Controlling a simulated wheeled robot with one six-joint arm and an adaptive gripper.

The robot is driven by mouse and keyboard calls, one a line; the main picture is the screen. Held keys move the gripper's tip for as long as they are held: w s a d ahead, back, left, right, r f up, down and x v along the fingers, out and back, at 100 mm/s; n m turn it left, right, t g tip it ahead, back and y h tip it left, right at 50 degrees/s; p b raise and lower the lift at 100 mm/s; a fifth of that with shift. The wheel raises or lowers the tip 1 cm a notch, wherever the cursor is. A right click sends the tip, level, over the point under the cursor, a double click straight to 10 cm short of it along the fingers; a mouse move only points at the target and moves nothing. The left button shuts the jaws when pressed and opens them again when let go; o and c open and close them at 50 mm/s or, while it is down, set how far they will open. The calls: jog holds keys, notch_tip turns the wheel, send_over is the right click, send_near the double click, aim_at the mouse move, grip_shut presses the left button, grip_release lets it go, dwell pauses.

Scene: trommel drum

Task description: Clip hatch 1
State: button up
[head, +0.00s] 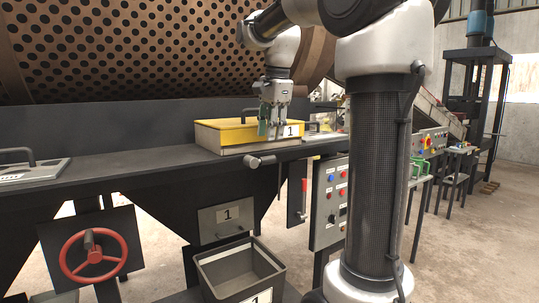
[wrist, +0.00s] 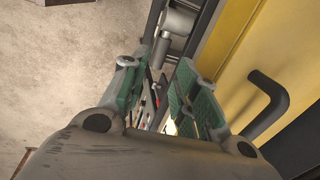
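A yellow-topped hatch box (head: 235,132) with a white label "1" (head: 291,130) on its front stands on the dark ledge. Its yellow surface also shows on the right of the wrist view (wrist: 232,45), with a black bent handle (wrist: 272,103). My gripper (head: 269,132) points down at the front right of the box, beside the label. In the wrist view my gripper (wrist: 158,98) has its two green-padded fingers apart, with nothing visibly held. A grey cylindrical fitting (head: 262,160) sticks out below the box; it seems to show beyond the fingertips (wrist: 178,22). Contact cannot be told.
A dark ledge (head: 120,165) runs along the perforated drum (head: 130,45). Below are a red handwheel (head: 93,254), a plate marked "1" (head: 226,218), an open grey bin (head: 240,272) and a button panel (head: 331,200). A flat cover with handle (head: 32,170) lies at left.

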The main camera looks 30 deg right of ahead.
aim_at(268, 157)
jog(key=f, duration=0.2)
jog(key=w+f, duration=0.1)
jog(key=f, duration=0.4)
jog(key=shift+w+f, duration=0.25)
jog(key=shift+f, duration=0.05)
jog(key=shift+c, duration=0.5)
grip_shut()
